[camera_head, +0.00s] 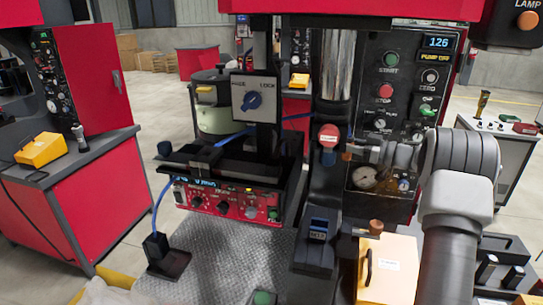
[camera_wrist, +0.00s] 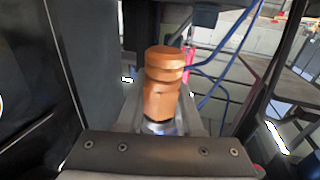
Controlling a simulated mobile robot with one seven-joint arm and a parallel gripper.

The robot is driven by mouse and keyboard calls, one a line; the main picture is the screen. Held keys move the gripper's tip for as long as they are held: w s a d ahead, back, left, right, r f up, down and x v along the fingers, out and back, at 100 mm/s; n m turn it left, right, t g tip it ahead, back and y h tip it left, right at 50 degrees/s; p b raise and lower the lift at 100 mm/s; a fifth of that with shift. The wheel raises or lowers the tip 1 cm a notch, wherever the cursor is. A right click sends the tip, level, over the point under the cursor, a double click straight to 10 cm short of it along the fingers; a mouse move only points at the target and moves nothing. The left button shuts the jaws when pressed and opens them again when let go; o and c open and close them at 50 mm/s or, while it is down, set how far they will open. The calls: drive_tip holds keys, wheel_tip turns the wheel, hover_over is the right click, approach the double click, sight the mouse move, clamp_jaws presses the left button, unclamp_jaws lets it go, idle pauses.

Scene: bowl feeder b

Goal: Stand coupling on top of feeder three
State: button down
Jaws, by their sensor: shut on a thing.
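The coupling (camera_wrist: 162,85) is a copper-coloured, stepped cylinder in the middle of the wrist view. My gripper (camera_wrist: 162,122) is shut on its lower part, between pale grey jaws. In the head view my gripper (camera_head: 368,152) reaches in from the right, in front of the black control panel. A small copper-brown end (camera_head: 347,155) shows at its tip, probably the coupling. I cannot tell which unit is feeder three; no readable label with that number shows.
A red-capped knob (camera_head: 329,137) stands just left of my gripper. A red control box (camera_head: 230,203) sits left of the dark column. A yellowish box (camera_head: 388,268) with a brass fitting (camera_head: 375,228) is below my gripper. Blue cables (camera_wrist: 228,60) run behind the coupling.

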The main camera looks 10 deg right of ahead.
drive_tip(key=shift+g+y, duration=0.3)
drive_tip(key=x, duration=0.6)
drive_tip(key=p+x, duration=0.1)
drive_tip(key=x, duration=1.1)
drive_tip(key=shift+w+f, duration=0.15)
drive_tip(key=shift+f, duration=0.15)
drive_tip(key=shift+w+a+f, duration=0.1)
drive_tip(key=shift+f, duration=0.8)
drive_tip(key=shift+a+f, duration=0.15)
drive_tip(key=shift+f, duration=0.75)
drive_tip(key=shift+f, duration=0.1)
drive_tip(key=c, duration=0.8)
unclamp_jaws()
drive_tip(key=shift+f, duration=0.1)
drive_tip(key=shift+c, duration=0.2)
